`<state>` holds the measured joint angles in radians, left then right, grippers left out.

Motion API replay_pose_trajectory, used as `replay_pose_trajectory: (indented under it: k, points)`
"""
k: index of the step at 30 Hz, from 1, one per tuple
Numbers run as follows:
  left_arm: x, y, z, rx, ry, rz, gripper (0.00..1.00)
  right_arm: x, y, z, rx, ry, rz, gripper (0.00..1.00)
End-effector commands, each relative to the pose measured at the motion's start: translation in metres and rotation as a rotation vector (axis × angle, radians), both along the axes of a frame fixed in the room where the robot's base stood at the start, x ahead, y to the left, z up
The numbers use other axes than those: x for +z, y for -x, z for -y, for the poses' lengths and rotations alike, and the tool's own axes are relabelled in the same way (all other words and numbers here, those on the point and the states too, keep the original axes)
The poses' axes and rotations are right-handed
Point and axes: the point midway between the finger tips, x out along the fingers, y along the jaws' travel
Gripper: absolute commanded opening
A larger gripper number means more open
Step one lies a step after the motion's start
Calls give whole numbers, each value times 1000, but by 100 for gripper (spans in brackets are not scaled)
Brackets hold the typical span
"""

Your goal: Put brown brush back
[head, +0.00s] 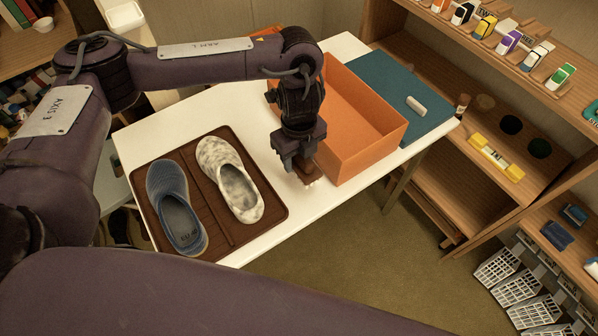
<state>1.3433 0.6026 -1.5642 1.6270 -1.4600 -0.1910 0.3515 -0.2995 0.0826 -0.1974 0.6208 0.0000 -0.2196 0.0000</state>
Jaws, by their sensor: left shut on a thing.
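My left gripper (303,166) points down over the white table, just in front of the orange box. It is shut on a small brown brush (309,180) with pale bristles at its lower end. The gripper hides much of the brush, and I cannot tell whether the bristles touch the table. My right gripper is not in view.
The open orange box (372,143) stands on the white table (262,240), beside a teal mat (423,112) bearing a pale stick (416,106). A brown tray (275,212) holds a blue clog (176,205) and a marbled clog (230,178). Wooden shelves (430,171) stand at right.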

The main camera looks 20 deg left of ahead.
Motion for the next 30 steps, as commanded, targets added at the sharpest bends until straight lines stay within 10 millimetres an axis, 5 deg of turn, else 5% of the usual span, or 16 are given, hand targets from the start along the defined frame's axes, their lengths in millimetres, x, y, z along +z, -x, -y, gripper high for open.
replay_pose_trajectory:
  k: [13,26,27,30]
  points:
    - [-55,0,1,0,2,-1,27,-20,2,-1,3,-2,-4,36]
    - [-61,0,0,0,1,1,27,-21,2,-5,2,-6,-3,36]
    - [-61,0,0,0,1,1,46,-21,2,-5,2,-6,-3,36]
    - [-60,0,0,0,1,1,59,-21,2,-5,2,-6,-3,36]
